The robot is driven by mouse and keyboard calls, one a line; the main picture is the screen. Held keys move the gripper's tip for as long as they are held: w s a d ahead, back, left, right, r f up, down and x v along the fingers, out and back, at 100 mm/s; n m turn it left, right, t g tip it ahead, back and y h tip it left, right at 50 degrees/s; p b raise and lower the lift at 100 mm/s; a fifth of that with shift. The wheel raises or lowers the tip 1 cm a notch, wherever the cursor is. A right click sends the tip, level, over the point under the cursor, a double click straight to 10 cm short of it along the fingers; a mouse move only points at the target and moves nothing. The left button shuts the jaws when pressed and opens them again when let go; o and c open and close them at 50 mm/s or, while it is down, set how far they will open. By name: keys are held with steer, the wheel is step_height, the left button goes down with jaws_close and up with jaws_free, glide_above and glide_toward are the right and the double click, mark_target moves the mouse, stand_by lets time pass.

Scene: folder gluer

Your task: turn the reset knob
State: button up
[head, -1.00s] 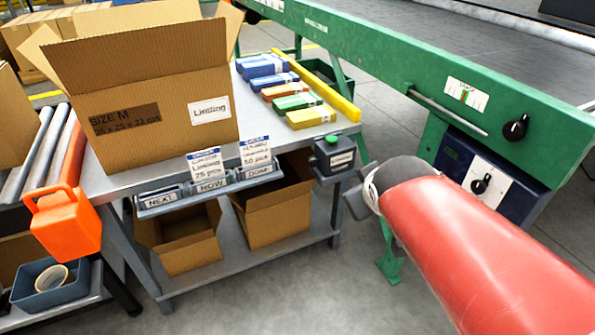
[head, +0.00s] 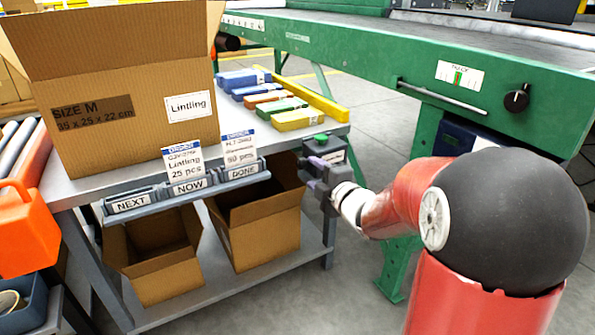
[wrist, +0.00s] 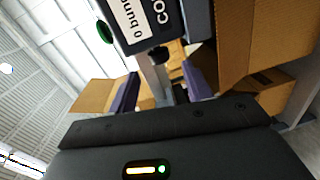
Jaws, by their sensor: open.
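A dark counter box (head: 325,149) with a green button on top (head: 320,138) hangs at the right front corner of the grey table. In the wrist view the box (wrist: 146,14) shows a white label, and its green button (wrist: 105,32) is at the left. A small black knob (wrist: 158,54) sits at the box's edge there; I take it as the reset knob. My gripper (head: 314,171) is open right in front of the box. In the wrist view its purple fingers (wrist: 160,78) stand either side of the knob, apart from it. In the head view the gripper hides the knob.
Another black knob (head: 516,99) is on the green machine (head: 440,60) at the right. Card holders (head: 188,187) line the table's front edge. A large carton (head: 120,95) and several coloured packs (head: 270,98) stand on the table (head: 85,180). Open cartons (head: 262,225) sit below.

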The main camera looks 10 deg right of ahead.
mark_target(303, 164)
steer(key=x, duration=0.7)
steer(key=shift+w+a, duration=0.15)
steer(key=shift+w, duration=0.15)
steer(key=c, duration=0.9)
steer(key=shift+r+g+p, duration=0.3)
steer(key=shift+r+p, duration=0.05)
steer(key=shift+p, duration=0.35)
steer(key=g+p, duration=0.1)
steer(key=p, duration=0.2)
steer(key=shift+a+r+h, duration=0.1)
steer(key=shift+r+h, duration=0.05)
steer(key=shift+h, duration=0.15)
steer(key=g+p, duration=0.2)
steer(key=p, duration=0.2)
steer(key=shift+h, duration=0.3)
steer(key=shift+f+g+p, duration=0.4)
steer(key=shift+f+p, duration=0.1)
steer(key=shift+p, duration=0.5)
